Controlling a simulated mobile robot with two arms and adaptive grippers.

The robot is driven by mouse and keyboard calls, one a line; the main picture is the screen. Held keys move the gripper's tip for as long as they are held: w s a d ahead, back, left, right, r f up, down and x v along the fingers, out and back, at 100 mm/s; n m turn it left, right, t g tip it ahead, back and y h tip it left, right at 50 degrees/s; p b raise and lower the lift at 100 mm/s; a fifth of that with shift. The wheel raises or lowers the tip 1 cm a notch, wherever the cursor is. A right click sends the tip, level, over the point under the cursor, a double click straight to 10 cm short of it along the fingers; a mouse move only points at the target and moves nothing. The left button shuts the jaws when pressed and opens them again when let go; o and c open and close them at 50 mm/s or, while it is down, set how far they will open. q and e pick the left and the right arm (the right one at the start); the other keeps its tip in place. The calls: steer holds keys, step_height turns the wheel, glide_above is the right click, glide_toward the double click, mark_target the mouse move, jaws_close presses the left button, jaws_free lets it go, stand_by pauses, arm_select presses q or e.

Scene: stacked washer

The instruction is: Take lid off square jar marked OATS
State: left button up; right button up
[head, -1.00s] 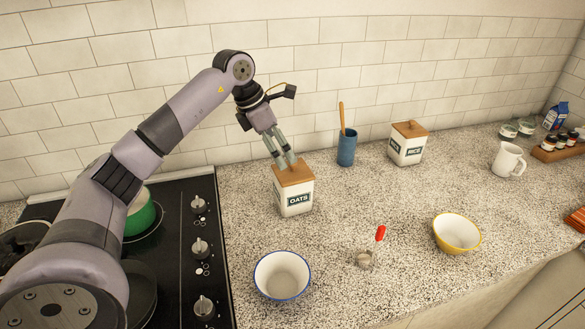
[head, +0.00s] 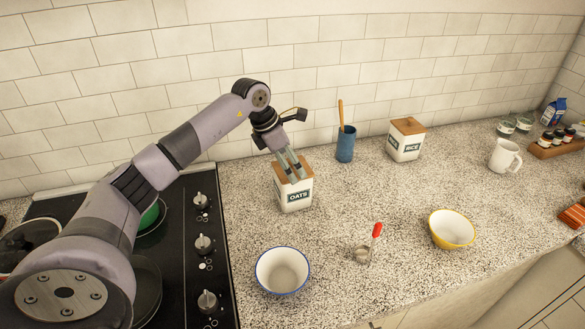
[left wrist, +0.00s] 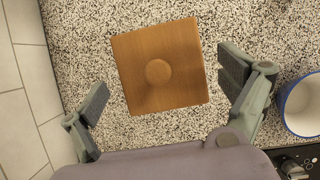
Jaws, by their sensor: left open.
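The square white jar marked OATS (head: 294,197) stands upright on the counter, right of the stove. Its square wooden lid (head: 284,172) is on it. In the left wrist view the lid (left wrist: 165,80) shows from above with a round knob (left wrist: 158,71) in its middle. My left gripper (head: 295,174) is over the jar in the head view, and its fingers hide part of the lid. In the left wrist view my left gripper (left wrist: 165,98) is open, one finger each side and short of the lid, holding nothing. My right gripper is not in view.
A blue utensil crock (head: 345,147) and the RICE jar (head: 405,140) stand at the back. A blue-rimmed bowl (head: 283,270), a red-handled scoop (head: 366,250) and a yellow bowl (head: 451,229) are in front. The stove (head: 180,260) is at left.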

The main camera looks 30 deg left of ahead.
arm_select(q)
steer(key=shift+s+d+r, duration=0.1)
steer(key=c, duration=0.8)
steer(key=shift+s, duration=0.15)
steer(key=c, duration=0.8)
